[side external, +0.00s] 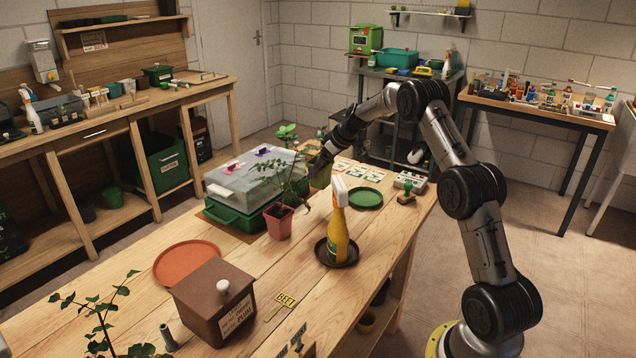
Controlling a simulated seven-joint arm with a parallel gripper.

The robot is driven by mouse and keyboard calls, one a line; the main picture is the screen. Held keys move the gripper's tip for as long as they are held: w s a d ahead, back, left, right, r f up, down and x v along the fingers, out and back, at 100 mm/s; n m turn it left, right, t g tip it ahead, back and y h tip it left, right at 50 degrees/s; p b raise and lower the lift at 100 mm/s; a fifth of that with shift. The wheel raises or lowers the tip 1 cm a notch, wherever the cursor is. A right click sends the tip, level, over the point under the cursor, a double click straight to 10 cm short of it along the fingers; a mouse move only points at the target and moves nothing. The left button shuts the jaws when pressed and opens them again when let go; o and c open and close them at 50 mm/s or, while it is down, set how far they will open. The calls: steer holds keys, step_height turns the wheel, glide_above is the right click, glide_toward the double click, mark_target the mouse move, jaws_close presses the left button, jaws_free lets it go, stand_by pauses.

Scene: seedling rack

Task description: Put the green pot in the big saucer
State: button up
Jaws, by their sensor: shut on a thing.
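A reddish square pot (279,226) with a leafy seedling is at the propagator's front right corner. My gripper (303,203) reaches down at this red pot's right rim and is shut, apparently on that rim; leaves hide part of the contact. I cannot tell whether the pot touches the table. The big orange saucer (187,262) lies empty on the bench to the front left.
The propagator (237,218) has a green base. A spray bottle (340,236) stands in a dark saucer (338,258). A green saucer (365,198) lies empty behind it. A brown box (208,298) stands close to the orange saucer. Bare bench lies between red pot and orange saucer.

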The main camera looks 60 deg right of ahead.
step_height(320, 180, up, 14)
steer(key=n+y, duration=0.2)
steer(key=n, duration=0.2)
glide_above(195, 268)
step_height(195, 268, down, 16)
steer(key=shift+f, duration=2.85)
steer(key=shift+f, duration=0.1)
